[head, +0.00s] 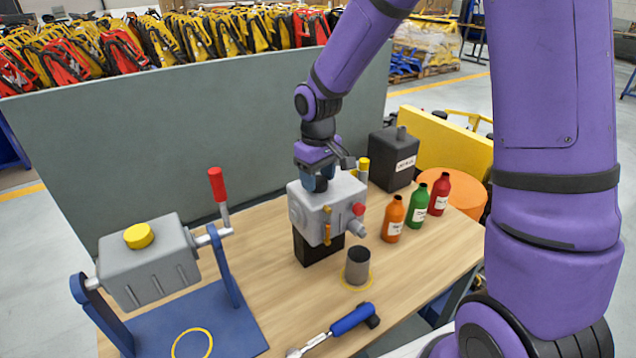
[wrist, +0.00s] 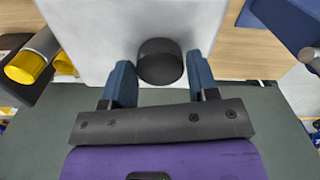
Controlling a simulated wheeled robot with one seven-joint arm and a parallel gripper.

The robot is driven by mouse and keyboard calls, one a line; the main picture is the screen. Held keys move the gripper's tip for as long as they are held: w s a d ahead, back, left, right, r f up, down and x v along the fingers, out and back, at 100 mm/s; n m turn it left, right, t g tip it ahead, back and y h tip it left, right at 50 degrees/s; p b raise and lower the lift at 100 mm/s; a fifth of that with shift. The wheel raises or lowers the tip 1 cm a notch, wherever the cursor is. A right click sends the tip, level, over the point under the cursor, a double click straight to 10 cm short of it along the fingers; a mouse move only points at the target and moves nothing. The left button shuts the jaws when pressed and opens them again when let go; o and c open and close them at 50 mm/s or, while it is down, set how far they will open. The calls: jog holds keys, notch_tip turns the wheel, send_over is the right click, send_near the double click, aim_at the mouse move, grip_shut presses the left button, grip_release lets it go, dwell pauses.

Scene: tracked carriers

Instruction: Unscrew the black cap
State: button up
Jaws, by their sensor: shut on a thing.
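The black cap (wrist: 160,62) is round and sits on the top face of a light grey housing (head: 325,213). In the wrist view it lies between the two blue fingers of my gripper (wrist: 161,80), which is shut on it. In the head view my gripper (head: 320,182) reaches down onto the housing's top, and its fingers partly hide the cap. I cannot tell how far the cap is turned.
A grey tank with a yellow cap (head: 139,236) hangs in a blue stand (head: 230,320) at left. A grey cup (head: 357,262), a ratchet (head: 350,319), several bottles (head: 417,206) and a black can (head: 393,160) share the table. A grey panel (head: 200,130) stands behind.

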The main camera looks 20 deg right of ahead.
jog(key=n, duration=0.8)
jog(key=shift+n, duration=0.4)
jog(key=o, duration=0.7)
jog(key=shift+c, duration=0.2)
